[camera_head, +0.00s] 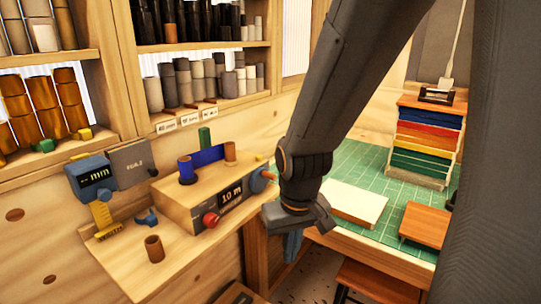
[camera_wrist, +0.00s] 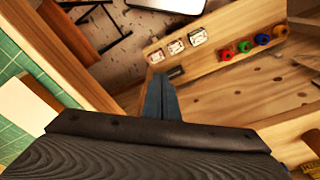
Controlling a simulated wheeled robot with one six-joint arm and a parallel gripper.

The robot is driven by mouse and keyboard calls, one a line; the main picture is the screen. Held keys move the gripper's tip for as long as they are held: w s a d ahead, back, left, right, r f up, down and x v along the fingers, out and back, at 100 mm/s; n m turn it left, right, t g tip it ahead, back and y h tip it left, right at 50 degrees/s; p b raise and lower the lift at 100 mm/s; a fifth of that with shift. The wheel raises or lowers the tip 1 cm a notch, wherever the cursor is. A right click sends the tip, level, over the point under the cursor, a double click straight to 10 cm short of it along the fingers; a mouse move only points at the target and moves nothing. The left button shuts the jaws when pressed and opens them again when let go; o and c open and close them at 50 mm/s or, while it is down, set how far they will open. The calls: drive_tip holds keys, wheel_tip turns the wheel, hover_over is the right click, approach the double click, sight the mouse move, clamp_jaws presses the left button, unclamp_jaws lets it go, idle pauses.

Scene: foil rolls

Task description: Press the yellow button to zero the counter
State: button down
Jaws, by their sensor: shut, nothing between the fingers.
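The counter (camera_head: 232,193) is a wooden box with a dark "10 m" display on its front, standing on a wooden wall shelf. A red knob (camera_head: 211,219) is on its front and a blue-grey wheel (camera_head: 262,180) at its right end. A small yellowish piece (camera_head: 261,157) shows at the box's upper right; I cannot tell whether it is the yellow button. My gripper (camera_head: 292,246) is shut and empty, pointing down right of the counter and apart from it. In the wrist view its blue-grey fingers (camera_wrist: 160,98) are together.
A blue "mm" gauge (camera_head: 97,180) and a brown roll (camera_head: 154,248) are left of the counter. At right, a green-matted table (camera_head: 385,183) bears a pale board (camera_head: 353,203) and a rack (camera_head: 425,140). The wrist view shows a wooden strip (camera_wrist: 212,72) with coloured knobs (camera_wrist: 262,40).

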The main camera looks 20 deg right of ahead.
drive_tip(key=w+r+m+t, duration=0.1)
drive_tip(key=w+r+m, duration=0.3)
drive_tip(key=w+r+m+t+y+p, duration=0.1)
drive_tip(key=w+r+m, duration=0.3)
drive_tip(key=w, duration=0.1)
drive_tip(key=w+a+r+m+t+y+p, duration=0.1)
drive_tip(key=w+r+m, duration=0.3)
drive_tip(key=shift+w+m+t, duration=0.3)
wheel_tip(320, 180, up, 14)
drive_tip(key=f+m+t+p, duration=0.15)
drive_tip(key=m+t, duration=0.25)
drive_tip(key=m, duration=0.7)
hover_over(259, 158)
drive_tip(key=r, duration=0.1)
drive_tip(key=shift+s+d+y+p, duration=0.1)
drive_tip(key=shift+d+y+p, duration=0.2)
drive_tip(key=shift+d+y, duration=0.1)
drive_tip(key=shift+f, duration=0.2)
wheel_tip(259, 158, down, 9)
drive_tip(key=b, duration=0.8)
drive_tip(key=shift+r+b, duration=0.2)
drive_tip(key=shift+b, duration=0.15)
drive_tip(key=shift+f, duration=0.1)
drive_tip(key=shift+f+b, duration=0.3)
drive_tip(key=shift+b, duration=0.05)
